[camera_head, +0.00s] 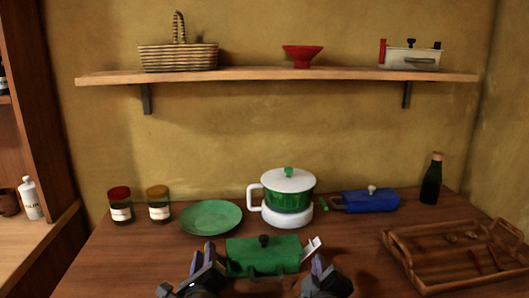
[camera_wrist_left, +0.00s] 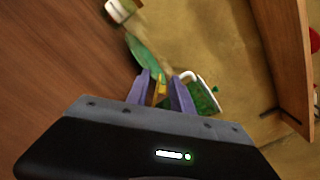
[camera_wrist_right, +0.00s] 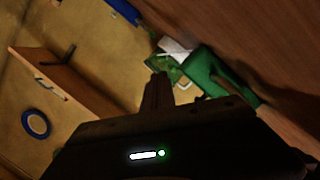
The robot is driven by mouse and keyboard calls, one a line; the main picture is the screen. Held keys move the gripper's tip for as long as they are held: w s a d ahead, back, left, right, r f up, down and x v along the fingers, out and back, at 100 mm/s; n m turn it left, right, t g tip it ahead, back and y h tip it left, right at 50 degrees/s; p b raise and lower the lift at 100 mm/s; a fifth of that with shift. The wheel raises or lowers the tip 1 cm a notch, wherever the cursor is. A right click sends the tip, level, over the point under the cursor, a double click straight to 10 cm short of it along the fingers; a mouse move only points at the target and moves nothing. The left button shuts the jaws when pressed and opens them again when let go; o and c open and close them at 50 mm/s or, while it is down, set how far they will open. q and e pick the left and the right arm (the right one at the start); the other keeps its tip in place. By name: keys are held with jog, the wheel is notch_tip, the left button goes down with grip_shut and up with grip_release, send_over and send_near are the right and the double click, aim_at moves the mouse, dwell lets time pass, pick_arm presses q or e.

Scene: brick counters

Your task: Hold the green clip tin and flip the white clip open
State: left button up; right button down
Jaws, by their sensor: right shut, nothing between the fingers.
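The green clip tin (camera_head: 262,256) lies on the counter at front centre, with a dark knob on top. The white clip (camera_head: 311,247) stands out tilted from its right end. My left gripper (camera_head: 208,254) is just left of the tin, with its fingers apart. In the left wrist view, its fingers (camera_wrist_left: 161,80) show a gap with nothing clearly held. My right gripper (camera_head: 319,263) is just in front of the white clip; contact is unclear. In the right wrist view, its fingers (camera_wrist_right: 157,80) are together and empty, with the tin (camera_wrist_right: 204,72) beside them.
Behind the tin stand a green plate (camera_head: 211,217) and a white and green pot (camera_head: 289,202). A blue tin (camera_head: 370,201) and dark bottle (camera_head: 432,180) are at back right. A wooden tray (camera_head: 411,264) fills the right. Two jars (camera_head: 121,207) stand at left.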

pick_arm(q)
jog(key=s, duration=0.6)
jog(key=s+d, duration=0.1)
jog(key=s, duration=0.1)
jog(key=shift+s, duration=0.4)
